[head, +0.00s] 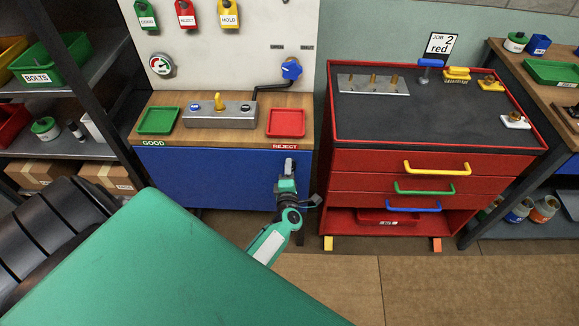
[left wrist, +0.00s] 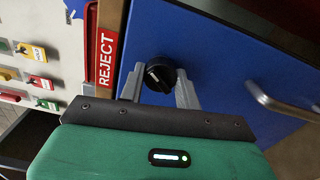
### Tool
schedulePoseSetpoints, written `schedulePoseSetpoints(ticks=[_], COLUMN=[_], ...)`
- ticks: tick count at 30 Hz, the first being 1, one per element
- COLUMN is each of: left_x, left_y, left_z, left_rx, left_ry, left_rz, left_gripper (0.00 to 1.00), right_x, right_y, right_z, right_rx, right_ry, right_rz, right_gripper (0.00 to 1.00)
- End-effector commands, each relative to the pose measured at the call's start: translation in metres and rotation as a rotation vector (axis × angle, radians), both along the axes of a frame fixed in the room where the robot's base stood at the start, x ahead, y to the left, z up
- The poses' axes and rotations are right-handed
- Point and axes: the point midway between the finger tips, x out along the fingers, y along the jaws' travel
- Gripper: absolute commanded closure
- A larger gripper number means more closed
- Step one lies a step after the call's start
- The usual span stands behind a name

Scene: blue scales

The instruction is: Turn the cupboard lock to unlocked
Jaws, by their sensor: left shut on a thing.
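The blue cupboard door (head: 205,172) is below the wooden bench top in the head view. The cupboard lock is a round black knob (left wrist: 158,74) on the blue door (left wrist: 222,65) in the left wrist view. My left gripper (head: 287,180) is at the right part of the door in the head view. In the left wrist view its two grey fingers stand on both sides of the knob, shut on it. Whether the knob is at locked or unlocked cannot be read. The knob is hidden in the head view. My right gripper is not in view.
A metal door handle (left wrist: 280,104) is to the right of the knob in the left wrist view. A red REJECT label (left wrist: 106,58) is on the left. The red drawer cabinet (head: 432,160) stands right of the cupboard, with a narrow gap between them.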

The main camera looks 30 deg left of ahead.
Motion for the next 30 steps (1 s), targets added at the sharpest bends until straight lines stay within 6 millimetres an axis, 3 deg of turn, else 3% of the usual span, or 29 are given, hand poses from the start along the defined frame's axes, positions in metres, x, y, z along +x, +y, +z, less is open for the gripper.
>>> schedulePoseSetpoints(ticks=[15,30], left_x=[0.0,0.0], left_y=[-0.001,-0.001], left_z=[0.002,0.001], left_rx=[0.416,0.719], left_ry=[0.259,0.443], left_rz=[-0.001,-0.002], left_gripper=[0.89,0.89], right_x=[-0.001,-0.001], right_y=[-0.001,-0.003], right_z=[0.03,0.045], right_rx=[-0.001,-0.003], right_ry=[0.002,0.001], right_rz=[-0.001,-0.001], right_gripper=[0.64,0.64])
